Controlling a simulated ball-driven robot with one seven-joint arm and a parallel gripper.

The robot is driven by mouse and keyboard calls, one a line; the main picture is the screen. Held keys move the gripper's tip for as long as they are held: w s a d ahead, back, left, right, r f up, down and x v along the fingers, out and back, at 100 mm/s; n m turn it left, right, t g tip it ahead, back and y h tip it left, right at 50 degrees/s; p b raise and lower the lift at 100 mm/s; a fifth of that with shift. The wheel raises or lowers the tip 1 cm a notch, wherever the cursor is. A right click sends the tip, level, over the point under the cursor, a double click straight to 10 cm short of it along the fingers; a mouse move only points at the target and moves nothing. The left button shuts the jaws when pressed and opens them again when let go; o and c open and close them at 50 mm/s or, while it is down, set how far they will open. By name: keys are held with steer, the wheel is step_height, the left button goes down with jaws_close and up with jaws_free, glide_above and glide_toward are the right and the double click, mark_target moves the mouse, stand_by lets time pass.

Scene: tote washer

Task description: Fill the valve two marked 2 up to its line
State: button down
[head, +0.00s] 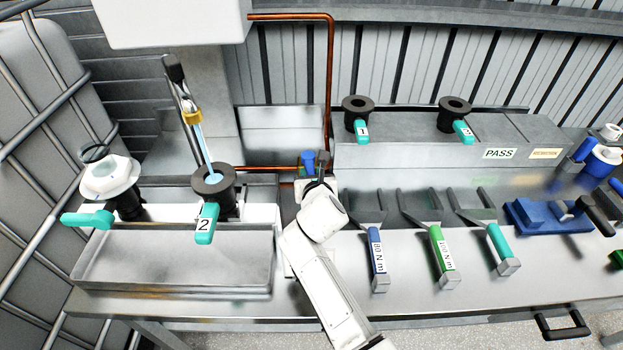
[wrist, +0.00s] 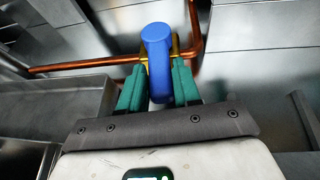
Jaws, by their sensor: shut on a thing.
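Valve 2 is a black round-topped body (head: 214,181) with a teal handle (head: 205,224) marked 2, standing behind the grey tray. A light-blue stream (head: 204,150) runs from the spout with a yellow collar (head: 192,117) down into its open top. The fill line and level inside cannot be made out. My gripper (head: 313,166) is to the right of the valve, at a blue tap handle (head: 307,158) on the copper pipe. In the wrist view the teal fingers of my gripper (wrist: 158,88) are shut on the blue tap handle (wrist: 158,60), one on each side.
The grey tray (head: 175,282) is in front. Valves 1 (head: 358,104) and 3 (head: 455,113) sit on the back ledge near a PASS label (head: 499,153). Torque wrenches (head: 436,250) lie to the right.

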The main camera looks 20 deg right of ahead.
steer(key=shift+w+a+f+m+h+b, duration=0.1)
steer(key=shift+a+f+m+h+b, duration=0.15)
steer(key=shift+a+m+h+b, duration=0.1)
steer(key=shift+a+r+m+g+h+b, duration=0.1)
steer(key=shift+r+m+g+h+b, duration=0.15)
steer(key=shift+m+g+h+b, duration=0.15)
steer(key=c, duration=0.9)
jaws_free()
steer(key=v, duration=1.1)
steer(key=shift+f+p, duration=0.2)
steer(key=shift+p, duration=0.2)
